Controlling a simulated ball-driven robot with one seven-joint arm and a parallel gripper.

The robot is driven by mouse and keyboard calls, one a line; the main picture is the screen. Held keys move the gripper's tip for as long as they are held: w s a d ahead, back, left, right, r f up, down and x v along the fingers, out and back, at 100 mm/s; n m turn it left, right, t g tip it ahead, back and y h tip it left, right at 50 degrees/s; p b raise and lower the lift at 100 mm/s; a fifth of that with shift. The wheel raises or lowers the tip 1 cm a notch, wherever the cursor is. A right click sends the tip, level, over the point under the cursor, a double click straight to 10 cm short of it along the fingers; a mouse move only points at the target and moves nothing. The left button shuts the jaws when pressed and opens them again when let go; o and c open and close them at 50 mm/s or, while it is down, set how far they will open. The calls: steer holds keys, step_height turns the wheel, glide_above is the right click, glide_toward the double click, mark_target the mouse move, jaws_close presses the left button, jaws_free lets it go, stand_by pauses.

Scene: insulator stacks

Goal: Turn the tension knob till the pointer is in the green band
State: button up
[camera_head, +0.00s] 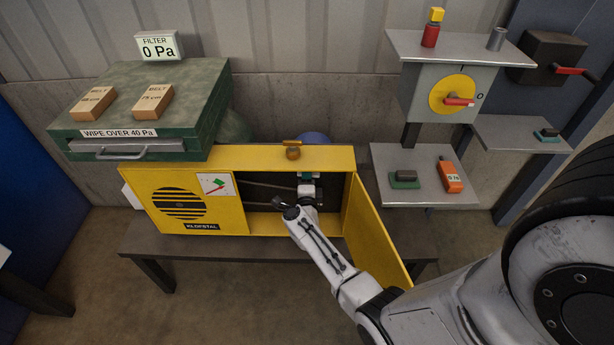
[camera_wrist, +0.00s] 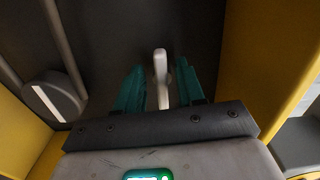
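The yellow cabinet (camera_head: 205,215) has its right-hand door (camera_head: 372,240) swung open, and my arm reaches into the opening. My gripper (camera_head: 306,177) is inside, small and partly hidden in the head view. In the wrist view its two teal fingers (camera_wrist: 160,92) are apart, one on each side of a pale upright bar (camera_wrist: 161,66). This bar may be the tension knob's grip. A gap shows on both sides of it. A white card with a red pointer-like line and a green patch (camera_head: 216,185) is on the cabinet front; its exact reading is too small to tell.
A grey disc with a white line (camera_wrist: 55,100) lies left of my fingers inside the cabinet. Yellow walls stand close on both sides. A brass-coloured padlock (camera_head: 292,151) is on the cabinet top. A green case (camera_head: 150,85) with two boxes is at upper left.

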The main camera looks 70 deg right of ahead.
steer(key=p+v, duration=0.1)
steer(key=v, duration=0.9)
steer(key=shift+a, duration=0.4)
steer(key=shift+s, duration=0.1)
